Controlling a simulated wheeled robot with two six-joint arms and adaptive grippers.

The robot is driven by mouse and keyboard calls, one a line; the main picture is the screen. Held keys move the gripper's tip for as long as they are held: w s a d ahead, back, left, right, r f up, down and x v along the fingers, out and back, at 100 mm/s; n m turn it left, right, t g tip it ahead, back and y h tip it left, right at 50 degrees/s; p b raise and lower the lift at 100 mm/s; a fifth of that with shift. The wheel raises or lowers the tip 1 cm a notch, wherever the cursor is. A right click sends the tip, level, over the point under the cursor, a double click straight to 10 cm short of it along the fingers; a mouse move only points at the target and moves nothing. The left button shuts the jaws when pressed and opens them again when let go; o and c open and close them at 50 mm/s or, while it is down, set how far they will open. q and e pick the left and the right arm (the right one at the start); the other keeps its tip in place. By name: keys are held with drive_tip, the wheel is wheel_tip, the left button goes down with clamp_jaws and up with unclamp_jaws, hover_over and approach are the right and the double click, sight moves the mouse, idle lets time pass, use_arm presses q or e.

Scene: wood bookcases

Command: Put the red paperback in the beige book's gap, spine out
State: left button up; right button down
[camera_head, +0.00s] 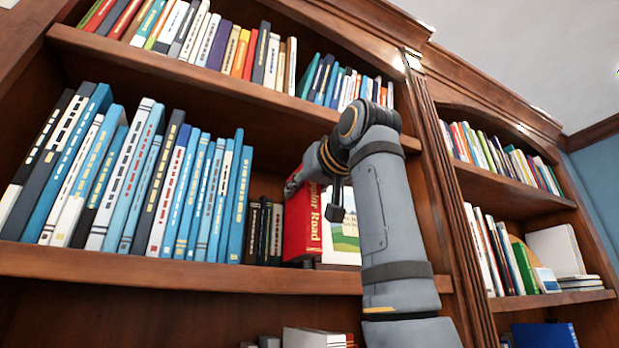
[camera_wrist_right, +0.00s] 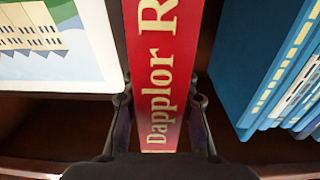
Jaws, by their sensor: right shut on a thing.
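The red paperback (camera_head: 302,228) stands upright at the middle shelf, its lettered red spine facing out. The spine also fills the middle of the right wrist view (camera_wrist_right: 160,70). My right gripper (camera_wrist_right: 160,105) is shut on it, with one finger on each side of the spine. In the head view the right gripper (camera_head: 292,187) is at the book's upper part, partly hidden by my arm. I cannot make out a beige book beside it. How deep the paperback sits is unclear. My left gripper is not in view.
A row of blue and white books (camera_head: 160,190) fills the shelf to the left, with short dark books (camera_head: 263,230) close by. A picture-covered book (camera_head: 342,235) stands just right of the paperback. The shelf above (camera_head: 235,90) and the divider (camera_head: 440,180) bound the space.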

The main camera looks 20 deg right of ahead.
sight(312, 190)
drive_tip(key=w, duration=0.1)
drive_tip(key=w+f+b, duration=0.1)
drive_tip(key=w, duration=0.2)
drive_tip(key=shift+a+f, duration=0.1)
drive_tip(key=shift+f, duration=0.5)
idle(0.3)
drive_tip(key=c, duration=1)
unclamp_jaws()
drive_tip(key=shift+a, duration=0.1)
drive_tip(key=s, duration=1.2)
drive_tip(key=shift+s, duration=0.1)
